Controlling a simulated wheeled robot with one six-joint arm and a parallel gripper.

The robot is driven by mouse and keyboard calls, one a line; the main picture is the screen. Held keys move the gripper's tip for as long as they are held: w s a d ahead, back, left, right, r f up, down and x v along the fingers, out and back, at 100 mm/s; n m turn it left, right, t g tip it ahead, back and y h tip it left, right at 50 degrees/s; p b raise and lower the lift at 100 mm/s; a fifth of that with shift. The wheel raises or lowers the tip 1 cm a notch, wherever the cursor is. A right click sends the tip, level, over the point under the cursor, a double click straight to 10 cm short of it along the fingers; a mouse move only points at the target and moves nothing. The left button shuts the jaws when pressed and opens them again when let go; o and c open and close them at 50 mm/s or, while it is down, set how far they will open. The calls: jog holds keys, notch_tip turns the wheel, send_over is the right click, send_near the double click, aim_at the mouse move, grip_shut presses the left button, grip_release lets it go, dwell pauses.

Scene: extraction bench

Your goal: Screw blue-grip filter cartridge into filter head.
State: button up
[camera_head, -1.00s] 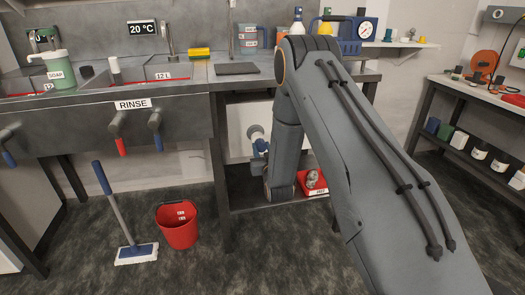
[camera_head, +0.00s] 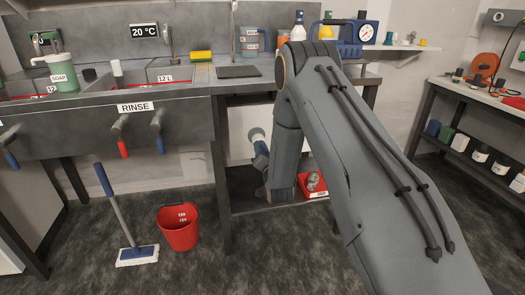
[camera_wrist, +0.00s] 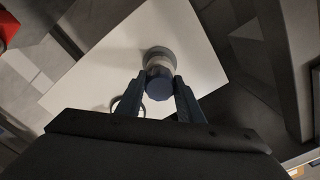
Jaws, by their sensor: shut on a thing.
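The filter cartridge shows its blue grip (camera_wrist: 159,84) end-on in the wrist view. My gripper (camera_wrist: 160,84) is shut on this grip, with one blue finger on each side. A pale round section and a grey round part (camera_wrist: 160,53), probably the filter head, lie directly beyond the grip in line with it. I cannot tell where cartridge and head meet, or how far they are engaged. In the head view, a pale round part (camera_head: 256,133) shows under the bench, with my blue gripper parts just below it. My arm hides most of the gripper there.
A white panel (camera_wrist: 100,70) lies behind the held part, with a ring (camera_wrist: 128,106) beside my left finger. A red tray (camera_head: 304,191) with a metallic object stands on the lower shelf. A bench leg (camera_head: 220,180), red bucket (camera_head: 178,228) and mop (camera_head: 137,254) are left of my arm.

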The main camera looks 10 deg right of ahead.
jog(key=shift+d+m, duration=0.1)
jog(key=shift+m, duration=0.2)
jog(key=o, duration=1.2)
jog(key=shift+s, duration=0.1)
jog(key=s+p, duration=0.1)
jog(key=s, duration=0.6)
jog(key=shift+s, duration=0.3)
